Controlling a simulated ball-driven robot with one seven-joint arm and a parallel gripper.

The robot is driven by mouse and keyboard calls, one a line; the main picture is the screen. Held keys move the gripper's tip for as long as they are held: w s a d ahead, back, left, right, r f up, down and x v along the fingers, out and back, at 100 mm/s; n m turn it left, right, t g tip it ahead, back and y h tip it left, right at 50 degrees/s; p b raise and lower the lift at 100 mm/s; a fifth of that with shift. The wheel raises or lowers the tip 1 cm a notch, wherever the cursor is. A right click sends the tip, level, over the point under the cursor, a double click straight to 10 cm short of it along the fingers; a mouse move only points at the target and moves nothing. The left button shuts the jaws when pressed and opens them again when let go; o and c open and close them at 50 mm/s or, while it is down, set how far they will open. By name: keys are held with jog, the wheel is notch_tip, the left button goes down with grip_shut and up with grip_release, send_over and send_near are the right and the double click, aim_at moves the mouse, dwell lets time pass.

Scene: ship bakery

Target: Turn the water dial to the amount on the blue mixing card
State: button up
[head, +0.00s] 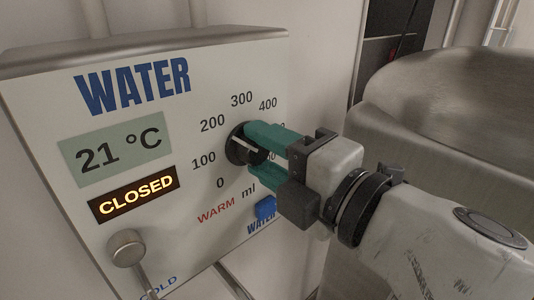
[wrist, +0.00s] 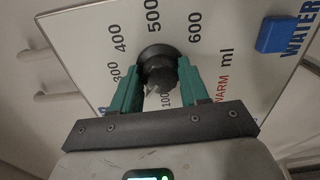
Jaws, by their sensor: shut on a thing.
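The black water dial (head: 236,150) is on the front of the pale WATER panel, inside a ring of numbers from 0 to 600 ml. My gripper (head: 257,156) has its green fingers closed around the dial knob. The knob also shows between the fingers in the wrist view (wrist: 158,68). A thin white mark on the dial seems to point left, somewhere between 100 and 200; the fingers partly cover it, so the exact reading is unclear. The 500 is hidden behind my gripper in the head view but shows in the wrist view. No blue mixing card is in view.
The WATER panel (head: 50,100) has a display (head: 118,148) reading 21 °C and a sign (head: 133,195) reading CLOSED. A metal lever (head: 127,247) is at lower left. A blue button (head: 265,208) sits just below my fingers. A large metal bowl (head: 450,90) stands at right.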

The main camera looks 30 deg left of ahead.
jog(key=m, duration=0.4)
jog(key=shift+w+f+m, duration=0.1)
jog(key=shift+m, duration=0.3)
jog(key=m+b, duration=0.1)
jog(key=m, duration=0.3)
jog(key=shift+f+m, duration=0.1)
jog(key=shift+m, duration=0.2)
jog(key=m, duration=0.4)
jog(key=shift+m, duration=0.3)
jog(key=shift+s+f+m+p, duration=0.1)
jog(key=shift+m+p, duration=0.45)
jog(key=shift+m, duration=0.55)
jog(key=shift+s+f+m+p, duration=0.1)
jog(key=shift+m+p, duration=0.4)
jog(key=shift+m, duration=0.6)
jog(key=shift+a, duration=0.1)
jog(key=o, duration=1)
jog(key=shift+r, duration=0.1)
jog(key=shift+o, duration=0.2)
